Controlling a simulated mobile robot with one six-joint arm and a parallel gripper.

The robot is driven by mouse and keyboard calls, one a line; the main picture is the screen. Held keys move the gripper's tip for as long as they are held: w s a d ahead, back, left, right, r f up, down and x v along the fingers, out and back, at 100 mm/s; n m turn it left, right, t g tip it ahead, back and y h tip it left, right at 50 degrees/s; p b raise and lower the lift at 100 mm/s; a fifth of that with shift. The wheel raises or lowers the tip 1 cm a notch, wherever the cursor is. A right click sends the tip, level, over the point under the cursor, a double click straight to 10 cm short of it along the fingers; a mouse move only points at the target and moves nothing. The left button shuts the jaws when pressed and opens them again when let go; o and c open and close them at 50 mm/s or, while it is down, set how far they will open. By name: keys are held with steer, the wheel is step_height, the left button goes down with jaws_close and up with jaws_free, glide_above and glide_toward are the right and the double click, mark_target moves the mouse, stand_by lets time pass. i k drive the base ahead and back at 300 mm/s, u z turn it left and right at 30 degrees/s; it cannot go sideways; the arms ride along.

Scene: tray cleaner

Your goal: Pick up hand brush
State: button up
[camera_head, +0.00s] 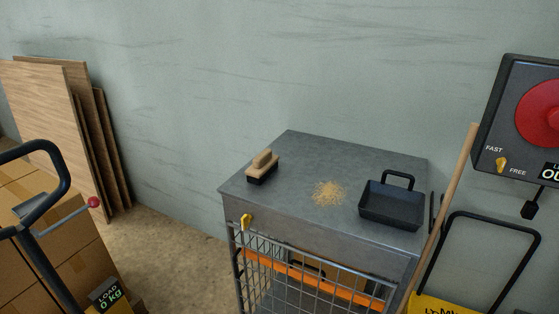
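The hand brush (263,167) has a tan wooden handle and block with dark bristles below. It lies near the left edge of the grey cart top (305,158). Nothing touches it. To its right is a scattered pile of tan crumbs (329,193). A dark tray with a raised handle (391,205) sits at the right part of the top. My gripper is not in view.
The cart has a wire basket front (310,277). A wooden pole (447,205) leans at its right. Cardboard boxes (75,250) and a black trolley handle (50,160) stand at left, with wood boards (45,95) behind. Some floor (170,255) is clear left of the cart.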

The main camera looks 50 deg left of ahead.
mark_target(266, 163)
steer(key=i, duration=0.75)
steer(key=u, duration=4.1)
steer(key=i, duration=0.1)
steer(key=z, duration=2.05)
steer(key=k, duration=0.3)
steer(key=u, duration=1.8)
